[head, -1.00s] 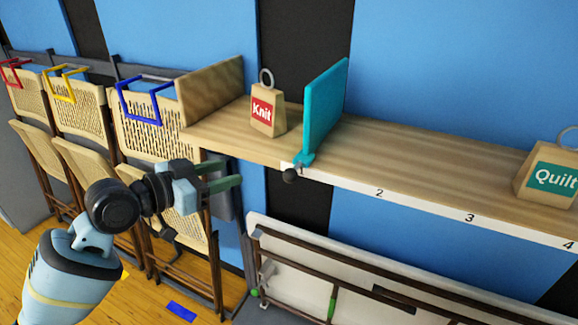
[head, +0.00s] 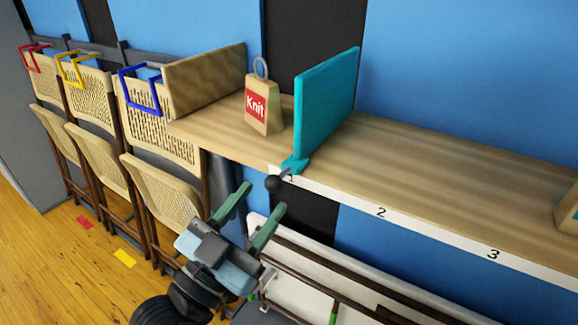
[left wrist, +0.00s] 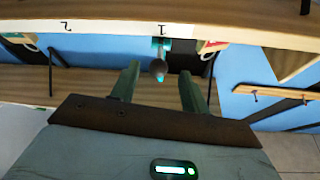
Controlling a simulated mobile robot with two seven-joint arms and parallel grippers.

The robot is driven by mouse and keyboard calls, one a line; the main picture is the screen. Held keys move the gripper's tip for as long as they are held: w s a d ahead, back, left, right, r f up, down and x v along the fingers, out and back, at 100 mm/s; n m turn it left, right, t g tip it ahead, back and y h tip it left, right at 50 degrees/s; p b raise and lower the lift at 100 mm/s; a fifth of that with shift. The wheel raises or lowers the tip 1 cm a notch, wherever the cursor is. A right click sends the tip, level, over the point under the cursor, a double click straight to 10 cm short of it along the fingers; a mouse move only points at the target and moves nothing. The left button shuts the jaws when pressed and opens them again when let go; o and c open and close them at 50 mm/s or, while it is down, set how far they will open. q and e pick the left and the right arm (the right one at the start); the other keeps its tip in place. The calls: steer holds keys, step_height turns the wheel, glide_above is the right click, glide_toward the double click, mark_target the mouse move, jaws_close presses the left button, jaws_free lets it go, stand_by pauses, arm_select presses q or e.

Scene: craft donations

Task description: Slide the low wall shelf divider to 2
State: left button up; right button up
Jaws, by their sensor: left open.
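The low wall shelf (head: 420,180) is a wooden board with a white numbered front strip. Its teal divider (head: 326,102) stands upright at mark 1, with a dark round knob (head: 273,184) at its front foot. Mark 2 (head: 381,212) is to the right on the strip. My left gripper (head: 262,198) is open and empty, just below and in front of the knob, its green fingers pointing up toward the shelf. In the left wrist view the knob (left wrist: 158,68) shows between the two fingertips (left wrist: 160,76), apart from both. My right gripper is not in view.
A tan "Knit" weight-shaped block (head: 263,104) stands left of the divider, by the wooden end panel (head: 206,80). Folding chairs (head: 165,165) hang at left. A folded white table (head: 300,262) leans below the shelf. The shelf right of the divider is clear up to a partly cut-off block (head: 567,212).

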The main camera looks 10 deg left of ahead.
mark_target(286, 170)
arm_select(q)
steer(key=p+x, duration=0.1)
steer(key=x, duration=0.5)
steer(key=shift+w+d+r, duration=0.2)
steer(key=shift+w+r, duration=0.05)
steer(key=shift+w+d+r, duration=0.1)
steer(key=shift+w+d, duration=0.1)
steer(key=shift+w, duration=0.25)
jaws_close()
